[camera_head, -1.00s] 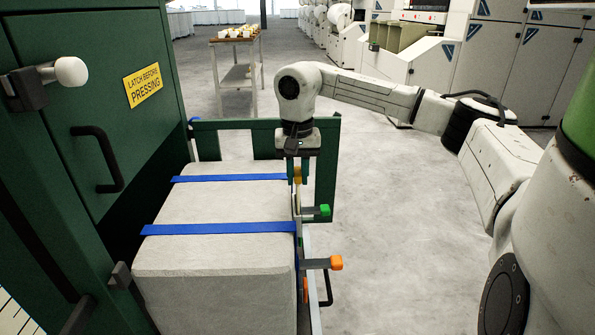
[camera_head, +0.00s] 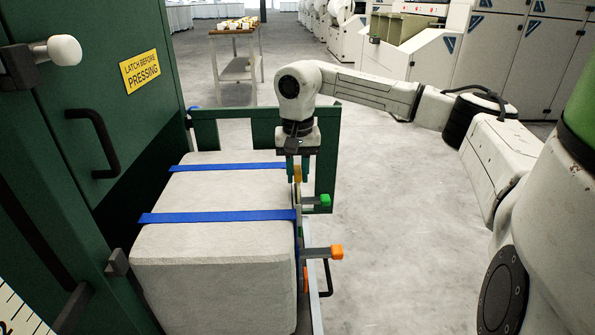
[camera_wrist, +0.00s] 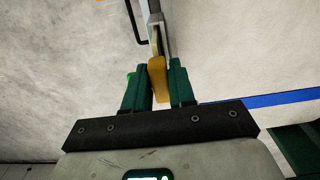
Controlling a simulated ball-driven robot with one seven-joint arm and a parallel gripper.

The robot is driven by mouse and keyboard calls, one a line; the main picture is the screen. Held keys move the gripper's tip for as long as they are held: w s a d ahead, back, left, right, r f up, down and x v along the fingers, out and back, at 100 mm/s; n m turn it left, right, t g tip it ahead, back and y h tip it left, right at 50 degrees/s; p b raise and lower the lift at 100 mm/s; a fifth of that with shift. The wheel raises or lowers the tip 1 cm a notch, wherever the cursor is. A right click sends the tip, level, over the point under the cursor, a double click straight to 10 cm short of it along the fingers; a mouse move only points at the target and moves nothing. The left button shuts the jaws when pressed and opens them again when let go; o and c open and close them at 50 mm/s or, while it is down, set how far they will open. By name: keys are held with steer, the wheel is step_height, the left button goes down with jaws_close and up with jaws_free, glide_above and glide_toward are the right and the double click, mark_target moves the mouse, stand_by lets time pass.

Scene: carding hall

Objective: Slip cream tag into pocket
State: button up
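My gripper (camera_head: 298,176) points down at the right edge of the pale strapped bale (camera_head: 215,240). Its green fingers close on both sides of an ochre grip piece, also seen in the wrist view (camera_wrist: 157,80). A narrow cream tag (camera_wrist: 155,42) extends from this piece, seen almost edge-on. Its far end is at a grey metal holder (camera_wrist: 154,15), apparently the pocket, on the bale's side. I cannot tell whether the tag's end is inside it or only beside it.
A green press door (camera_head: 95,80) with a black handle stands left. A green frame panel (camera_head: 325,150) stands behind my gripper. Open floor (camera_head: 410,230) lies right.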

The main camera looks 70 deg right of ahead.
steer(key=o, duration=0.5)
step_height(320, 180, up, 11)
steer(key=p, duration=0.3)
steer(key=shift+f, duration=0.15)
